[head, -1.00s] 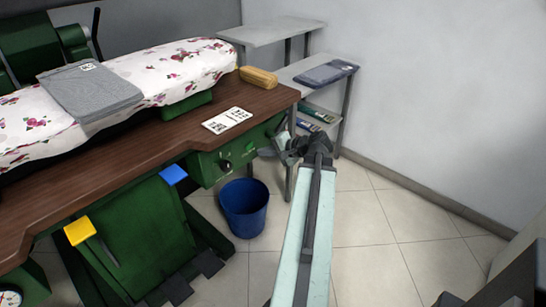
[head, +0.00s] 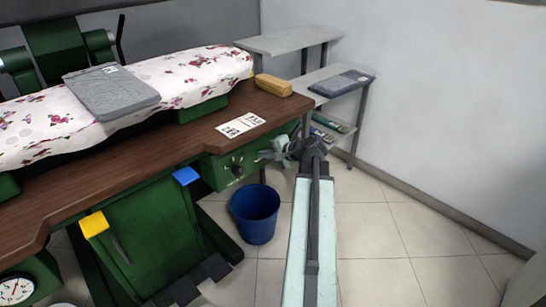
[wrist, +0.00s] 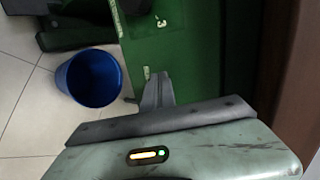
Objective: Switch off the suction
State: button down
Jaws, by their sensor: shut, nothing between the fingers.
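A green control panel (head: 222,158) hangs under the right end of the wooden table, with a black knob (head: 237,170) and small white marks on its face. My gripper (head: 268,154) is shut and empty, just right of the knob in the head view. In the wrist view my gripper (wrist: 160,76) lies in front of the green panel (wrist: 190,55), whose white marks show near the fingers. I cannot tell whether the fingers touch the panel. The knob is not clear in the wrist view, and its setting is too small to read.
A blue bucket (head: 255,213) stands on the floor below the panel. Blue (head: 186,176) and yellow (head: 94,224) pedals are at the left. A grey shelf (head: 335,72) stands behind my gripper. The tiled floor at the right is clear.

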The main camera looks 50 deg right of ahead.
jog(key=shift+d+f, duration=0.15)
jog(key=shift+d, duration=0.6)
jog(key=shift+s, duration=0.1)
